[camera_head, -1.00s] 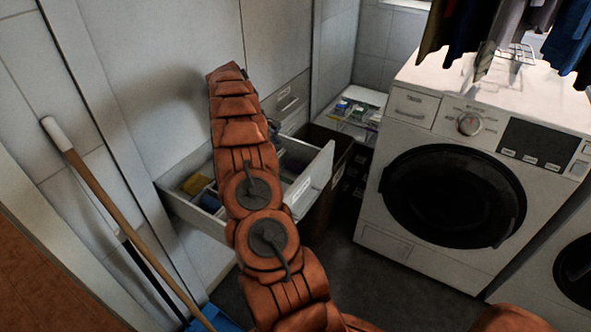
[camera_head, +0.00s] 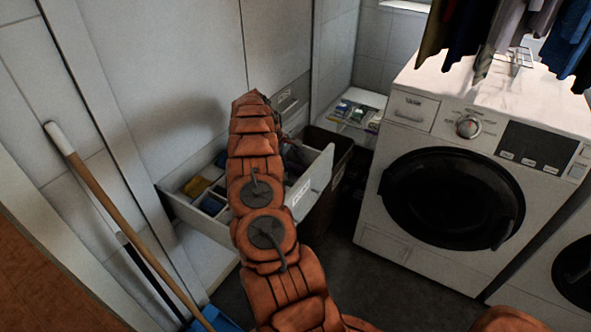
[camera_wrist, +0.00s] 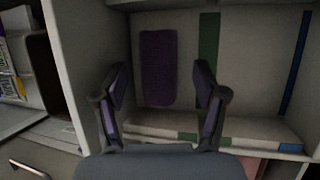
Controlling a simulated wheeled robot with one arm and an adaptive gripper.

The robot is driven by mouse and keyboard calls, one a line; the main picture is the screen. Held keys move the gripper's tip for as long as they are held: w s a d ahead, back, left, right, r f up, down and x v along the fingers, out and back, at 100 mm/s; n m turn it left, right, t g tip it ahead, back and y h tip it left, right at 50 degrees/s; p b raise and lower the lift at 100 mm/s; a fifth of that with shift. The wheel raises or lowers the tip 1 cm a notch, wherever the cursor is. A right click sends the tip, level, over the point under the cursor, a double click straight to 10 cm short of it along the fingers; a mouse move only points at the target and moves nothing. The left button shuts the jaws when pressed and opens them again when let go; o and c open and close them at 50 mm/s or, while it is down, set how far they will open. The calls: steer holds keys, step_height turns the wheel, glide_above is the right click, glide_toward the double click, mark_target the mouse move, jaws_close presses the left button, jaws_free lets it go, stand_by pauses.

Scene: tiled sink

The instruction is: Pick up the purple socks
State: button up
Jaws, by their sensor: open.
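The purple socks (camera_wrist: 158,68) show in the wrist view as a dark purple, roughly rectangular folded bundle inside a pale drawer compartment. My gripper (camera_wrist: 162,78) is open, with one finger on either side of the socks in the picture. The socks look to lie beyond the fingertips; I see no contact. In the head view, the open white drawer (camera_head: 312,184) has dividers and colored items. My orange arm reaches over it and hides part of its inside, and the socks and gripper cannot be made out there.
The drawer's dividers and walls surround the socks. A green strip (camera_wrist: 208,45) and a blue strip (camera_wrist: 295,62) show to their right. A washing machine (camera_head: 402,225) stands right of the drawer. A broom handle (camera_head: 115,210) leans at left, and clothes (camera_head: 505,30) hang at upper right.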

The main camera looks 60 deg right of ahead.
mark_target(295, 167)
steer(key=x, duration=0.3)
steer(key=shift+s+p, duration=0.15)
steer(key=shift+p, duration=0.15)
steer(key=shift+c, duration=0.4)
steer(key=c, duration=0.8)
